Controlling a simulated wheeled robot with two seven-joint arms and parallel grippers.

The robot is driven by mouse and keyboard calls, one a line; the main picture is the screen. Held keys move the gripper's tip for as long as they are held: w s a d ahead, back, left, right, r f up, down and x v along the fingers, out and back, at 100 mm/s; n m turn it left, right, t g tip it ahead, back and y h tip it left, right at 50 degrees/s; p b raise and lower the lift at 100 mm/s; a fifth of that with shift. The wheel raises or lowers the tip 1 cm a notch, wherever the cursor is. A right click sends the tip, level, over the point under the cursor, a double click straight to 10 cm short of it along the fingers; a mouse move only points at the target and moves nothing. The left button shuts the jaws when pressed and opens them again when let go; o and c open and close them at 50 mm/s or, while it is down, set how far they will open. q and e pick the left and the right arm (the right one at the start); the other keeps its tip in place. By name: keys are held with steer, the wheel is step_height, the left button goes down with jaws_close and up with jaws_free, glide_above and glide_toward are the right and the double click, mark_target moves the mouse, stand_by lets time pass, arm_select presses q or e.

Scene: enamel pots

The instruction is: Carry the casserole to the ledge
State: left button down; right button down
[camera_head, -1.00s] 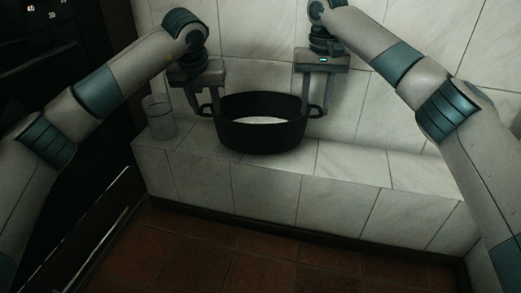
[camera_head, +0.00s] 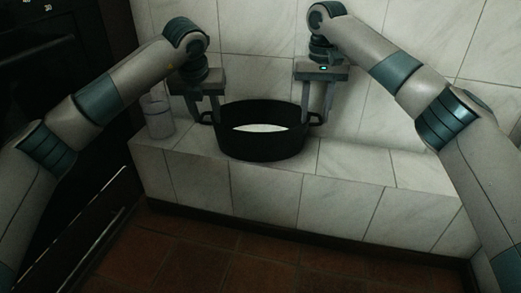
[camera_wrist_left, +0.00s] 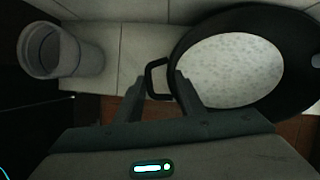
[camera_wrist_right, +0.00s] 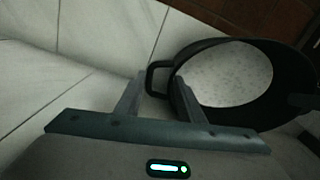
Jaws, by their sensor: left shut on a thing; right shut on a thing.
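The casserole (camera_head: 262,145) is a black, wide, open pot with a pale speckled inside and a loop handle on each side. In the head view it shows against the tiled ledge (camera_head: 350,163), near its front edge. I cannot tell whether its base touches the ledge. My left gripper (camera_head: 207,114) is shut on the left handle, which also shows in the left wrist view (camera_wrist_left: 157,80). My right gripper (camera_head: 317,112) is shut on the right handle, which also shows in the right wrist view (camera_wrist_right: 158,78). The casserole looks about level; its underside is hidden.
The tiled wall (camera_head: 260,50) rises behind. The ledge to the right is bare. A dark oven front (camera_head: 60,100) is at the left, and red floor tiles (camera_head: 215,250) lie in front.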

arm_select(q)
steer(key=shift+w+a+r, duration=0.1)
steer(key=shift+w+a, duration=0.05)
steer(key=shift+a, duration=0.05)
steer(key=c, duration=1.3)
jaws_free()
arm_select(e)
steer(key=c, duration=1.3)
jaws_free()
steer(key=shift+s+d+f, duration=0.1)
arm_select(q)
steer(key=shift+o, duration=0.6)
arm_select(e)
steer(key=shift+o, duration=0.6)
arm_select(q)
steer(key=shift+d, duration=0.1)
steer(key=shift+s, duration=0.2)
steer(key=v, duration=1.1)
steer(key=shift+s+r, duration=0.2)
steer(key=shift+r, duration=0.15)
arm_select(e)
steer(key=shift+r, duration=0.2)
step_height(320, 180, up, 12)
steer(key=shift+f, duration=0.1)
